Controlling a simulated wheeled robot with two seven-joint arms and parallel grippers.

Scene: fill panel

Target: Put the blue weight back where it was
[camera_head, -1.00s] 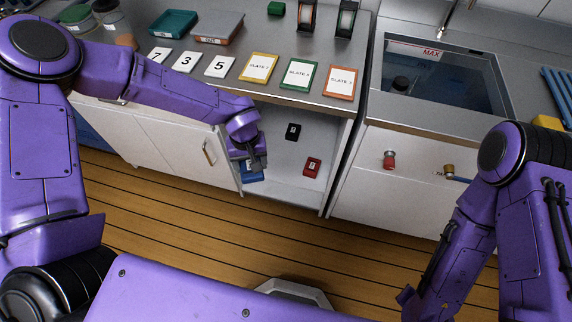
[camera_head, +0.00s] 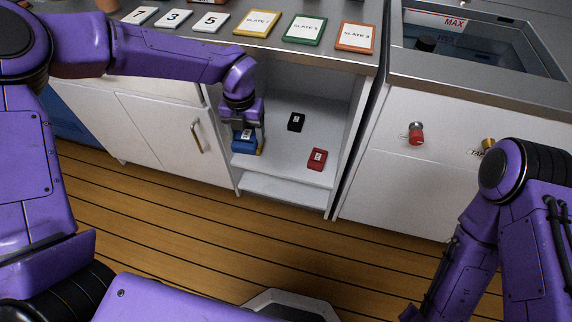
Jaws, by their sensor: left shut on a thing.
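The blue weight (camera_head: 243,146) is at the left front of the open cabinet compartment, with a small label on it. My left gripper (camera_head: 247,135) reaches down from above and is shut on the blue weight. Whether the weight touches the shelf (camera_head: 282,170) or hangs just above it, I cannot tell. A black weight (camera_head: 296,122) stands further back on the shelf. A red weight (camera_head: 317,159) stands at its right front. My right arm is at the lower right, and its gripper is out of view.
The counter above carries number cards (camera_head: 210,22) and yellow, green and orange slates (camera_head: 304,29). The compartment's right wall (camera_head: 349,140) and a closed door (camera_head: 192,135) flank the opening. A sink (camera_head: 480,40) and red tap knob (camera_head: 416,134) are at right.

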